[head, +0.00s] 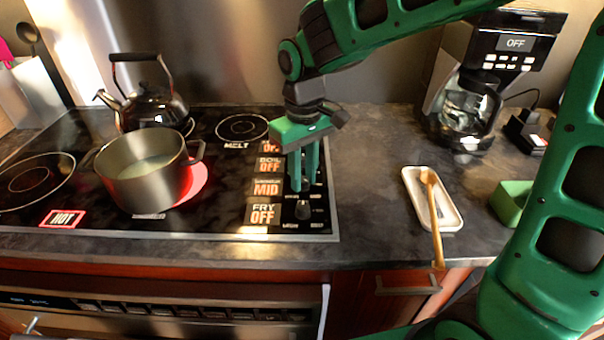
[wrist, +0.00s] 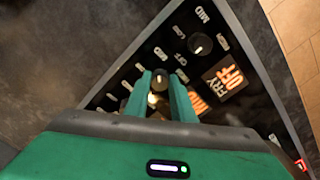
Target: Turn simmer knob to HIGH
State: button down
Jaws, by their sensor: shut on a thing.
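The simmer knob (wrist: 159,82) is a small black knob in the wrist view, on the black control strip at the right of the cooktop. My gripper (head: 302,188) points down onto it, with one finger on each side, shut on it. In the wrist view the two green fingers (wrist: 160,77) flank the knob. In the head view the fingers hide most of it. The simmer display (head: 267,188) reads MID in orange. The knob's pointer is too small to read.
The fry knob (head: 303,211) is close in front of my fingers; its display (head: 262,214) reads OFF. A kettle (head: 152,108) is behind. A spoon rest (head: 447,210) and coffee maker (head: 470,90) stand right.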

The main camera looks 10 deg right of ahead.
jog(key=m, duration=0.4)
jog(key=shift+w+r+m, duration=0.1)
jog(key=shift+w+m, duration=0.1)
jog(key=shift+m, duration=0.2)
jog(key=m, duration=0.3)
jog(key=shift+m, duration=0.3)
jog(key=m, duration=0.4)
jog(key=shift+a, duration=0.1)
jog(key=shift+m, duration=2.1)
jog(key=c, duration=1.5)
grip_release()
